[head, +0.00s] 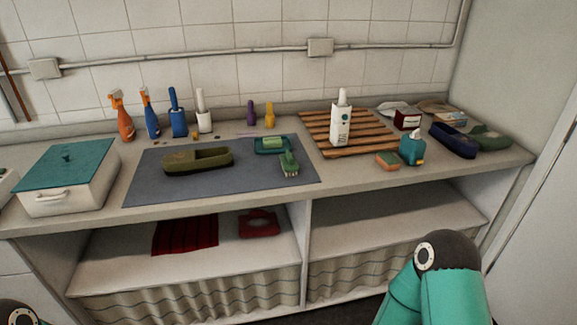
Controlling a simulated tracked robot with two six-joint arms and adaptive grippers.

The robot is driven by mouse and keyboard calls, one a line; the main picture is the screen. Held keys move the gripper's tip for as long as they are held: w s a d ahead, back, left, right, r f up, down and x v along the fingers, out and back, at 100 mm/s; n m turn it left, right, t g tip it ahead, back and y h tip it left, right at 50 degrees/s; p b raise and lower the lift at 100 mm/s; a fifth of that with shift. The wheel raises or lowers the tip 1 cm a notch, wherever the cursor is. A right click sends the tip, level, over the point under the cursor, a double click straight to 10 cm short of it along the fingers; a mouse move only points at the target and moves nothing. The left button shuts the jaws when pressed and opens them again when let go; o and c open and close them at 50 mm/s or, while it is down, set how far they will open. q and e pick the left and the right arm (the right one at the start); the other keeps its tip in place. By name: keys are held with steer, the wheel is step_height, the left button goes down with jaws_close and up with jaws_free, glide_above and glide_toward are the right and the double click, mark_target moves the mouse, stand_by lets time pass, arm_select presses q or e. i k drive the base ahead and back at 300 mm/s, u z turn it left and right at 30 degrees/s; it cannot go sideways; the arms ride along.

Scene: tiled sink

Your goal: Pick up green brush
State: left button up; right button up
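The green brush (289,163) lies on the grey mat (225,188) near its right side, with its pale bristles toward the front. A teal dish (262,151) with a light green block in it sits just behind the brush, close to it. Neither of my grippers is in view. A teal link of my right arm shows at the bottom right, and a small dark part of my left arm shows at the bottom left corner, both well in front of the counter.
A wooden slatted rack (365,143) with a white bottle (341,120) stands right of the brush. A sponge (388,160) and teal dispenser (412,148) sit near the front edge. Spray bottles line the back left; a lidded white box (68,190) stands left. The mat's front is clear.

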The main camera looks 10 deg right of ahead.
mark_target(288, 162)
steer(key=u, duration=0.05)
steer(key=k, duration=1.05)
steer(key=z, duration=0.55)
steer(key=i, duration=1.65)
steer(key=u, duration=0.8)
steer(key=k, duration=0.75)
steer(key=u, duration=0.2)
steer(key=i, duration=0.6)
